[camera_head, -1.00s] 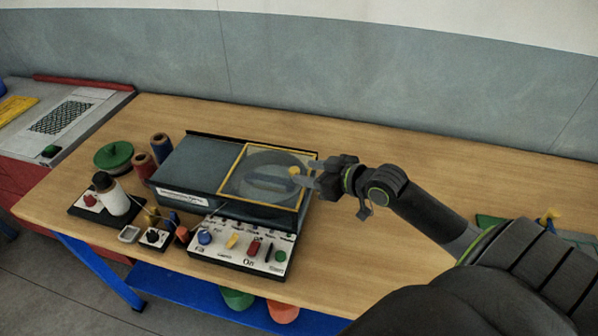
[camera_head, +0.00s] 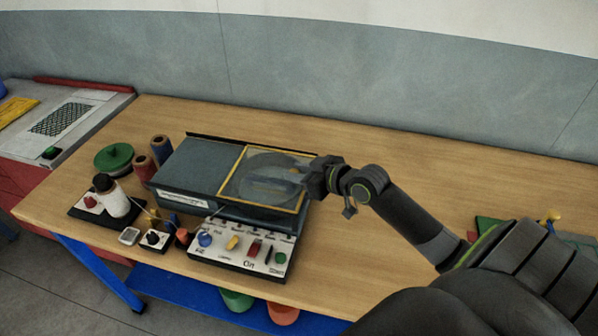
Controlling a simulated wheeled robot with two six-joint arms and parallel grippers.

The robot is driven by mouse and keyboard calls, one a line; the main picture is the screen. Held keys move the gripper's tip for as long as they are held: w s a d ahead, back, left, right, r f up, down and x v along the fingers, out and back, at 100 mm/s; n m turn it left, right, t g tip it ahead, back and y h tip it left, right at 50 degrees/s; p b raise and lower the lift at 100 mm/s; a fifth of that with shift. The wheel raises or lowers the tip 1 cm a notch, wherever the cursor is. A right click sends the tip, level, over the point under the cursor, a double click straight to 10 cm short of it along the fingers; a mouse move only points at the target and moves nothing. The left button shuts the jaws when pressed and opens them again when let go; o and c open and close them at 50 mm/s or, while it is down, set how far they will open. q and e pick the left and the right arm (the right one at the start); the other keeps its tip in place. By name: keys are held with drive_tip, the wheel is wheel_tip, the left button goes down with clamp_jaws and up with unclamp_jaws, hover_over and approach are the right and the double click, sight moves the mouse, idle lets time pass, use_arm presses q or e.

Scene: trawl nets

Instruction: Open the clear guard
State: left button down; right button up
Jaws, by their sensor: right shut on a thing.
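The clear guard (camera_head: 262,184) is a see-through panel in a yellow frame. It lies closed over a round part on the right half of the dark grey machine (camera_head: 192,170). My right gripper (camera_head: 308,170) is at the guard's right edge, near its back corner. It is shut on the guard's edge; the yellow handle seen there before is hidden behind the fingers. My left gripper does not show.
A control panel (camera_head: 240,249) with coloured knobs and switches sits in front of the machine. Thread spools (camera_head: 160,148), a green disc (camera_head: 113,157) and a white bottle (camera_head: 113,200) stand to the left.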

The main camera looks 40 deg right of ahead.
sight(263, 176)
clamp_jaws()
drive_tip(key=shift+w+a, duration=0.2)
drive_tip(key=shift+w, duration=0.1)
drive_tip(key=w+a, duration=0.2)
drive_tip(key=w, duration=0.1)
drive_tip(key=w+a+b, duration=0.1)
drive_tip(key=w+a, duration=0.2)
drive_tip(key=shift+w+a, duration=0.35)
drive_tip(key=o, duration=0.9)
unclamp_jaws()
drive_tip(key=shift+s, duration=0.1)
